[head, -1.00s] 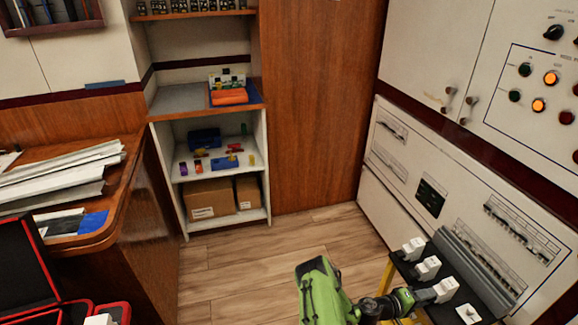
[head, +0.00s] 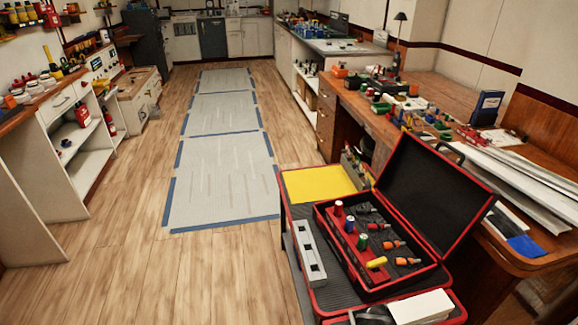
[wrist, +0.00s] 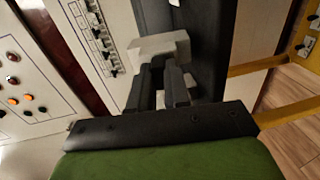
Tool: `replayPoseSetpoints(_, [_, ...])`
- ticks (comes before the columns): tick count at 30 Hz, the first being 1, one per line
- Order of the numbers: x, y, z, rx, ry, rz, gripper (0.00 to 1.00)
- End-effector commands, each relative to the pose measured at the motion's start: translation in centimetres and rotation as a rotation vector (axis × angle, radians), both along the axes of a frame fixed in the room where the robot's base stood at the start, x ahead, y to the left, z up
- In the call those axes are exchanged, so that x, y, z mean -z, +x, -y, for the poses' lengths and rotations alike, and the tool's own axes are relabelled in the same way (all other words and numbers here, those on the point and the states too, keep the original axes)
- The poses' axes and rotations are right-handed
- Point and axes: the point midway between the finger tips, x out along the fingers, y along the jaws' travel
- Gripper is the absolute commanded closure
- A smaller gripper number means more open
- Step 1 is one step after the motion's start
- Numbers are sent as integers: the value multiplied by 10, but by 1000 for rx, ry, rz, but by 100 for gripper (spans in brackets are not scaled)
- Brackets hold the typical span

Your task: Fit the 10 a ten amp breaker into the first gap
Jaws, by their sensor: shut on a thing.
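My gripper (wrist: 172,82) shows in the wrist view, its dark fingers shut on a white breaker (wrist: 158,44). The breaker juts past the fingertips, in front of a dark upright surface (wrist: 214,40). Its rating marking cannot be read. The head view does not show my gripper.
In the wrist view, a yellow frame (wrist: 262,64) is at right and a pale panel with lamps (wrist: 25,95) at left. In the head view, an open red-edged case (head: 345,262) sits on a cart beside a wooden bench (head: 345,95). The floor (head: 110,255) at left is clear.

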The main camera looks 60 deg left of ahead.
Motion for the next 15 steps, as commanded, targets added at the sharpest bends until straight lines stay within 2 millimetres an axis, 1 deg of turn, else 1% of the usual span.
replayPoseSetpoints(1, [-6,0,0,-1,-3,-1,100])
replayPoseSetpoints(3, [-10,0,1,-1,-4,-1,100])
replayPoseSetpoints(10, [-20,0,1,-1,-3,-2,100])
replayPoseSetpoints(15, [-29,4,-8,-2,-3,-4,100])
